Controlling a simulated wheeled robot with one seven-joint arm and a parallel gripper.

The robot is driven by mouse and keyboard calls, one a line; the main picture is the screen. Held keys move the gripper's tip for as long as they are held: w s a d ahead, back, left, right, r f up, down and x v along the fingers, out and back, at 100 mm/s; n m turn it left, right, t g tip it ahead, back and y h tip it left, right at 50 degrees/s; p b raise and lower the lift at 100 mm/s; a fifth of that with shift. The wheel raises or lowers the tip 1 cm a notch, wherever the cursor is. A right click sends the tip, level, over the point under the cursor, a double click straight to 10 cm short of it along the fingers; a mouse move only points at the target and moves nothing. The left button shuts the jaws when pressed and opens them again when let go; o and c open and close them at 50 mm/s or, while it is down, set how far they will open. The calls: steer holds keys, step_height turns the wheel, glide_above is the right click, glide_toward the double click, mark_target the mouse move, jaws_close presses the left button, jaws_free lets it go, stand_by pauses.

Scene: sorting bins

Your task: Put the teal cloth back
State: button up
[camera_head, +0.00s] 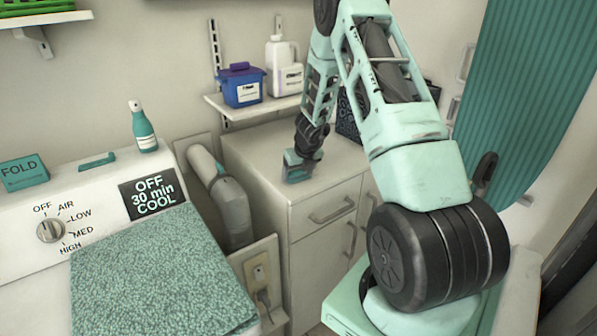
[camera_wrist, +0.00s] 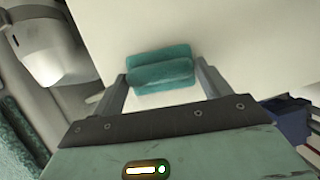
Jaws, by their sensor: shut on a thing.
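The teal cloth (camera_wrist: 160,75) is a small folded bundle between the two fingers of my gripper (camera_wrist: 161,68) in the wrist view. My gripper is shut on it, with a finger at each end. In the head view, my gripper (camera_head: 303,156) points down over the left part of the white cabinet top (camera_head: 345,160), and the cloth (camera_head: 296,173) shows at its tip. The cloth is at or just above the cabinet top; I cannot tell whether it touches.
A blue tub (camera_head: 241,86) and a white jug (camera_head: 283,67) stand on a wall shelf behind my arm. A grey duct (camera_head: 232,205) runs left of the cabinet. A teal speckled mat (camera_head: 155,270), spray bottle (camera_head: 144,130) and FOLD box (camera_head: 24,173) are on the machine at left.

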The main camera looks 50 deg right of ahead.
steer(key=shift+f, duration=0.15)
steer(key=o, duration=1)
steer(key=p+v, duration=0.3)
steer(key=v, duration=1.4)
steer(key=shift+s+r+p, duration=0.15)
steer(key=shift+r+p, duration=0.1)
steer(key=shift+p, duration=0.1)
